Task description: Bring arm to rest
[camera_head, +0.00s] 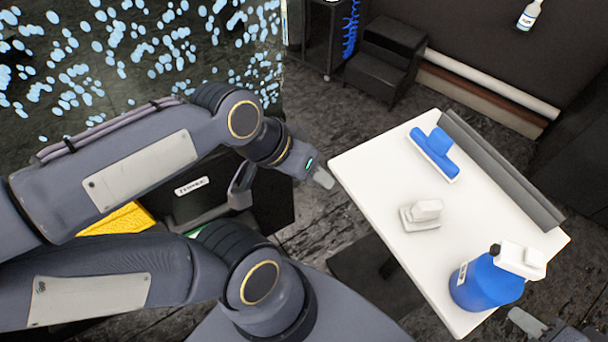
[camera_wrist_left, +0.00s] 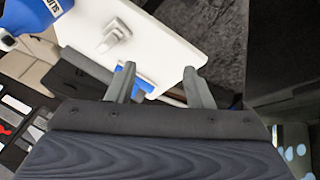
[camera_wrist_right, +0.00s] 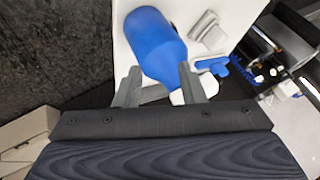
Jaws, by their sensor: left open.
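My left gripper (camera_head: 322,178) is left of the white table (camera_head: 365,155), clear of it. In the left wrist view its fingers (camera_wrist_left: 160,85) are apart with nothing between them. My right gripper (camera_head: 524,321) shows partly at the lower right of the head view, just beyond the table's near right corner. In the right wrist view its fingers (camera_wrist_right: 160,88) are apart and empty. A blue spray bottle (camera_head: 482,286) with a white head stands on the table's near corner, close to the right gripper but not held. The right gripper's body is partly cut off by the frame.
On the table lie a blue squeegee (camera_head: 433,152), a small white tool (camera_head: 422,214) and a long grey strip (camera_head: 500,170) along the far edge. A black step stool (camera_head: 385,58) stands behind. A wet dark window pane (camera_head: 150,55) is at upper left.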

